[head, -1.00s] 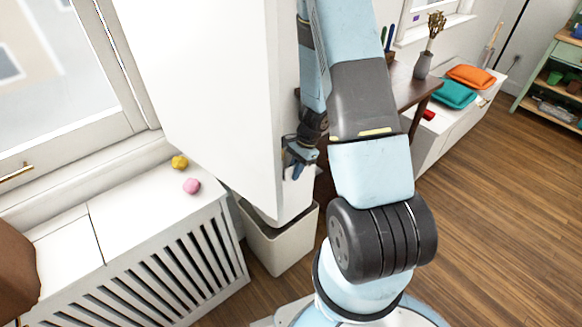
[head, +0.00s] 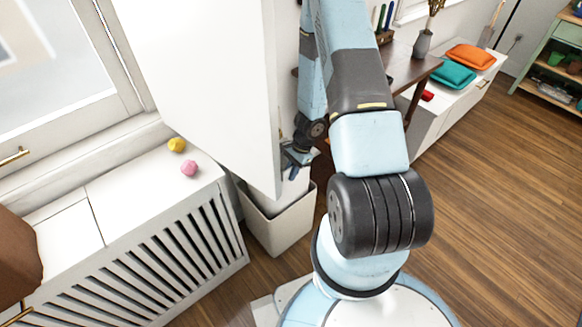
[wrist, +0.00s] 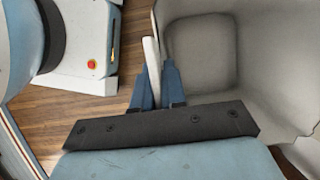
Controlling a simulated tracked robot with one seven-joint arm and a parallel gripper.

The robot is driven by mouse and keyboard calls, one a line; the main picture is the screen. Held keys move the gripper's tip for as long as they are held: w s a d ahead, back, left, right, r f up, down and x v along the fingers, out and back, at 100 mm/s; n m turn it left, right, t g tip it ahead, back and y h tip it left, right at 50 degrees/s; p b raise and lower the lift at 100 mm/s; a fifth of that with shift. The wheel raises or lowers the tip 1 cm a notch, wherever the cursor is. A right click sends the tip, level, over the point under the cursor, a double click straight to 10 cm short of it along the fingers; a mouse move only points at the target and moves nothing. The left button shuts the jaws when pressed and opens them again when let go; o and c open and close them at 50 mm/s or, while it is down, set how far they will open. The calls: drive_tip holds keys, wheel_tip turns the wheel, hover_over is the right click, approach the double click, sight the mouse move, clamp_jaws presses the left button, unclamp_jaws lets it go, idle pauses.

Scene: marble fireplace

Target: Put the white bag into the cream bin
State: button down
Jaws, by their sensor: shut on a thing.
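The cream bin (head: 277,230) stands on the floor beside the white radiator cover, partly behind a tall white panel. In the wrist view the pale inside of the bin (wrist: 245,60) fills the upper right. My gripper (head: 297,158) is above the bin, close to the panel's edge. I cannot make out the bag in the head view.
The tall white panel (head: 200,80) hides part of the bin. A yellow lump (head: 176,145) and a pink lump (head: 189,168) lie on the radiator cover (head: 150,200). A brown table (head: 415,70) and a white bench with cushions stand behind. Wooden floor is clear at right.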

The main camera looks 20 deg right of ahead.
sight(293, 199)
wheel_tip(293, 199, down, 18)
drive_tip(key=shift+r, duration=0.2)
drive_tip(key=shift+s+f, duration=0.2)
drive_tip(key=shift+f, duration=0.2)
drive_tip(key=shift+s+d, duration=0.1)
idle(0.4)
drive_tip(key=c, duration=1.1)
unclamp_jaws()
drive_tip(key=shift+f, duration=0.15)
drive_tip(key=shift+d, duration=0.1)
drive_tip(key=shift+w+d+r, duration=0.2)
drive_tip(key=shift+w+r, duration=0.1)
drive_tip(key=shift+w, duration=0.1)
drive_tip(key=v, duration=0.9)
drive_tip(key=a+v, duration=0.1)
drive_tip(key=v, duration=0.4)
drive_tip(key=shift+w+r, duration=0.1)
drive_tip(key=shift+r, duration=0.1)
